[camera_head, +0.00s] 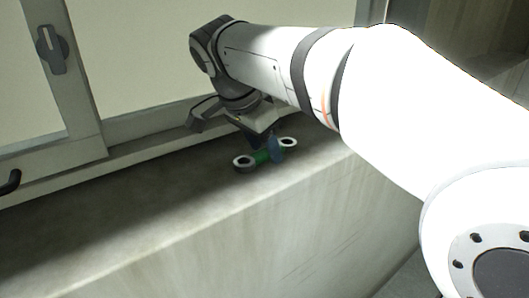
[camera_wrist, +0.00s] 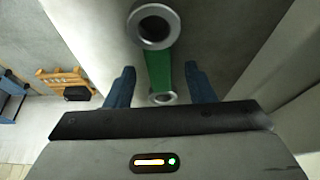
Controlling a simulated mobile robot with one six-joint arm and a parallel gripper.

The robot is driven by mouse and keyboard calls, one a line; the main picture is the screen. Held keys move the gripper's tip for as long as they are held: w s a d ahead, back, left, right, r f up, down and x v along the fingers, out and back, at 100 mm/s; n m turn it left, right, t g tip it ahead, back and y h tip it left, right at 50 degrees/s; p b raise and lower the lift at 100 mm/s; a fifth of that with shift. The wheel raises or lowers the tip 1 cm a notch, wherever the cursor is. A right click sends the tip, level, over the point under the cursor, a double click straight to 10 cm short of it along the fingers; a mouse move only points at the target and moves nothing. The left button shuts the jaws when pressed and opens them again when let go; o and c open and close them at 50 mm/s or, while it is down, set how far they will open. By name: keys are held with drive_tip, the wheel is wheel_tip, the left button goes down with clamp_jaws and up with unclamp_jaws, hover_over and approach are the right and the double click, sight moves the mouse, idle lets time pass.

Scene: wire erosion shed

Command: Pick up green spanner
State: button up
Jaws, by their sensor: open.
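The green spanner (camera_head: 261,157) lies on a grey stone-like ledge (camera_head: 150,215), with a grey metal ring at each end. In the wrist view the spanner (camera_wrist: 158,68) runs away from my gripper, its far ring large and its near ring partly hidden by the gripper body. My gripper (camera_wrist: 158,80) is open, with one blue finger on each side of the green handle. A gap shows between each finger and the handle. In the head view my gripper (camera_head: 263,144) is down at the spanner, and one blue finger covers part of the handle.
A window frame with a dark handle (camera_head: 52,50) stands behind the ledge. The ledge to the left of the spanner is clear, and its front edge drops off. A wooden item (camera_wrist: 66,82) and a blue item (camera_wrist: 10,98) show far below in the wrist view.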

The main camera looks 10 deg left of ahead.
drive_tip(key=shift+c, duration=0.6)
clamp_jaws()
drive_tip(key=shift+r, duration=0.2)
